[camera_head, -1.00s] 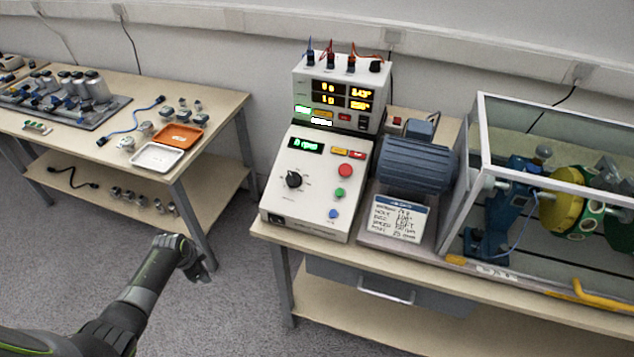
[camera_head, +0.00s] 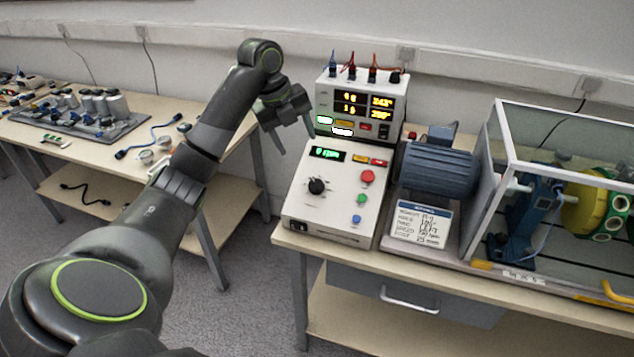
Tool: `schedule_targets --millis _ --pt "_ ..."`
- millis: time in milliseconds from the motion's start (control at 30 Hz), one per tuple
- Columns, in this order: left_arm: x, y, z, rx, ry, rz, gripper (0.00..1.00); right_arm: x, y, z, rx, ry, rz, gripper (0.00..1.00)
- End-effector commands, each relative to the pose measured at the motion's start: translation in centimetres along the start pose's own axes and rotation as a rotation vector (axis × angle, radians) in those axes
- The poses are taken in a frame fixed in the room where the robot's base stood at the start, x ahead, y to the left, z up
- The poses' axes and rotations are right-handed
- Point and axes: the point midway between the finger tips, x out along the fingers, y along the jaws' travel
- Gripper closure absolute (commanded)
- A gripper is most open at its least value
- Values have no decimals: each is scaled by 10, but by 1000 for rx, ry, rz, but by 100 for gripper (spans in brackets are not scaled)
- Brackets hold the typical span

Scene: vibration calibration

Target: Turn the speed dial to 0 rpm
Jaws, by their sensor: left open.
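The speed dial (camera_head: 316,186) is a black knob on the sloped front panel of the white control box (camera_head: 345,226), under a small green display (camera_head: 327,154) whose digits are too blurred to read surely. Red, green and blue buttons sit to the right of the dial. My left gripper (camera_head: 294,145) is open and empty, with its fingers pointing down beside the upper left edge of the control box. It is apart from the dial, up and to the left of it. My right gripper is not in view.
A meter unit (camera_head: 360,106) with cables stands behind the control box. A motor (camera_head: 437,167), a label card (camera_head: 421,224) and a clear guarded rig (camera_head: 567,152) stand to the right. A second table (camera_head: 60,151) with parts is at the left.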

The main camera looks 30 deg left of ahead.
Motion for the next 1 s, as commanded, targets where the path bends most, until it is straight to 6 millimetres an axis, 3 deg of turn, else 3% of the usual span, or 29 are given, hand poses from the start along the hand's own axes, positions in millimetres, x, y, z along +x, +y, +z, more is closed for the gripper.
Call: schedule_targets --millis 500,700,1000 --pt "112 0 -1 -4 5 1 42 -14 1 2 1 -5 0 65" --pt "135 0 0 -4 2 1 42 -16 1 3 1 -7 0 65" --pt "142 0 0 -3 0 0 42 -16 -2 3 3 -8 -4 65"
